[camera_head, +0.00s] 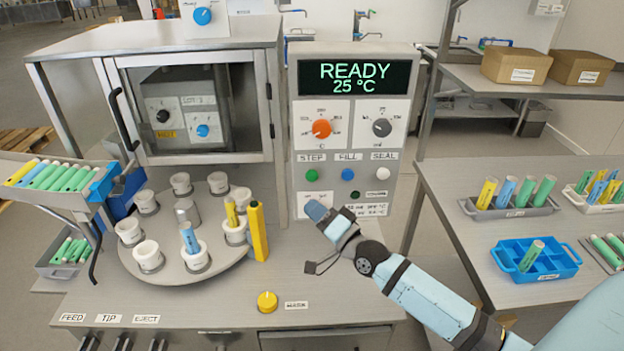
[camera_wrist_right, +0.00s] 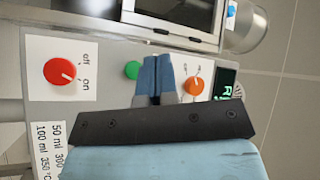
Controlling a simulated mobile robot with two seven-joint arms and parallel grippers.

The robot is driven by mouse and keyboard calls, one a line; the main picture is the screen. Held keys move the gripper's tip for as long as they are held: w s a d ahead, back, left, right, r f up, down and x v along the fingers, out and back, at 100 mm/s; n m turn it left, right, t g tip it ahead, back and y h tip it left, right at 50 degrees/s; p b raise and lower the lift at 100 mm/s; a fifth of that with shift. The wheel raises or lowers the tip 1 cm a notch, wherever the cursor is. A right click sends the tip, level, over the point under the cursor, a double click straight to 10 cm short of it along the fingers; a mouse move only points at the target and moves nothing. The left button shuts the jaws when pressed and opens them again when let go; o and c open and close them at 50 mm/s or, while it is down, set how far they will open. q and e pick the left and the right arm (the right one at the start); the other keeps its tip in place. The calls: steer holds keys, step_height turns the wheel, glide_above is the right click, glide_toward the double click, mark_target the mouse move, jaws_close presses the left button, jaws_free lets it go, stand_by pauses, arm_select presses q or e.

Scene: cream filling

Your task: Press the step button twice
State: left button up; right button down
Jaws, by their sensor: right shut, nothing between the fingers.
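The step button (camera_head: 311,174) is a round green button under the STEP label on the control panel (camera_head: 400,180). It also shows in the right wrist view, as a green disc (camera_wrist_right: 132,69) just left of the fingertips. My right gripper (camera_head: 316,209) is in front of the lower left of the panel, below the step button in the head view. Its blue fingers (camera_wrist_right: 157,62) are together with nothing between them. I cannot tell how far the fingertips are from the panel; no contact with the button shows. The display (camera_head: 350,78) reads READY, 25 °C. My left gripper is not in view.
Blue (camera_head: 348,174) and white (camera_head: 383,173) buttons sit right of the step button. A red on/off knob (camera_wrist_right: 60,72) shows in the wrist view. A turntable with white cups (camera_head: 148,257) and a yellow post (camera_head: 258,232) stand left. A yellow button (camera_head: 267,301) is in front.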

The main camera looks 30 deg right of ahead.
mark_target(312, 175)
steer(key=shift+w+d+b, duration=0.55)
steer(key=shift+w+d, duration=0.1)
steer(key=shift+w, duration=0.4)
steer(key=shift+w+d+b, duration=0.5)
steer(key=shift+w+d, duration=0.15)
steer(key=shift+w, duration=0.45)
steer(key=shift+w+d+b, duration=0.55)
steer(key=shift+w+d, duration=0.1)
steer(key=shift+w, duration=0.4)
steer(key=shift+w+d, duration=0.2)
steer(key=shift+w, duration=0.15)
